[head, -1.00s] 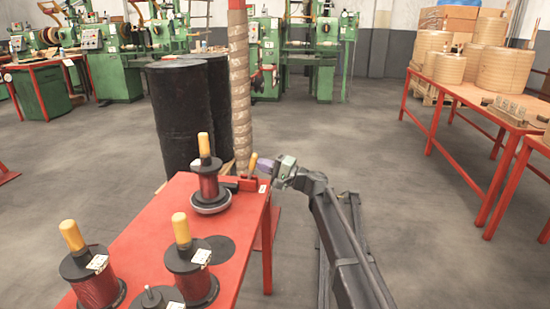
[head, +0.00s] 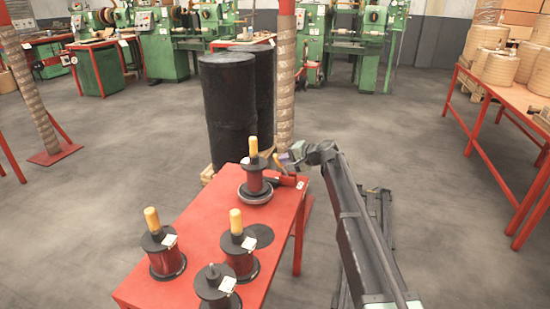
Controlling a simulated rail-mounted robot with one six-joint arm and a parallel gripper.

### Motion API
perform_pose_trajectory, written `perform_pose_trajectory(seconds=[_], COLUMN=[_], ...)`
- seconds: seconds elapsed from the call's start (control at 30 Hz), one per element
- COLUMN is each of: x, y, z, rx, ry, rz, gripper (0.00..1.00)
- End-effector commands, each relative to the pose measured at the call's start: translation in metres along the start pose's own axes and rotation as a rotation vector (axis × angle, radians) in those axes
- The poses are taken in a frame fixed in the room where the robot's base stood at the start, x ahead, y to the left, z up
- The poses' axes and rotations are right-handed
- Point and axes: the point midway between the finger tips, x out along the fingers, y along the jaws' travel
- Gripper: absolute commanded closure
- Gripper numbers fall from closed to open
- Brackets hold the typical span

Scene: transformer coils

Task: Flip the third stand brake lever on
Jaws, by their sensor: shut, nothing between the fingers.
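A stand (head: 256,192) with a round grey base sits at the far end of the red table (head: 205,225) and carries a red-wound coil (head: 254,180) with a yellow handle on top. A red bracket (head: 286,180) is beside it at the table's far right corner. A small yellowish lever (head: 271,155) rises by the bracket. My gripper (head: 284,159) is shut and empty, just right of the lever at about its height. I cannot tell whether they touch. The fingers are small and partly hidden here.
Several more coils stand at the near end of the table, including one with a yellow handle (head: 165,262). Black drums (head: 228,108) and a wrapped post (head: 285,105) stand just behind. Open floor (head: 400,140) lies to the right, before another red table (head: 500,95).

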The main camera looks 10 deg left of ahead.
Motion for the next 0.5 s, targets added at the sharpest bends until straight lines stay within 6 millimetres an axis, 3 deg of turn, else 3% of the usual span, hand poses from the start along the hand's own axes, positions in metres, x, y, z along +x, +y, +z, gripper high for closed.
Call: perform_pose_trajectory(seconds=[0.5], x=[0.0056], y=[-0.002], z=[0.0013], rx=[0.0], ry=[-0.001], rz=[-0.002], gripper=[1.0])
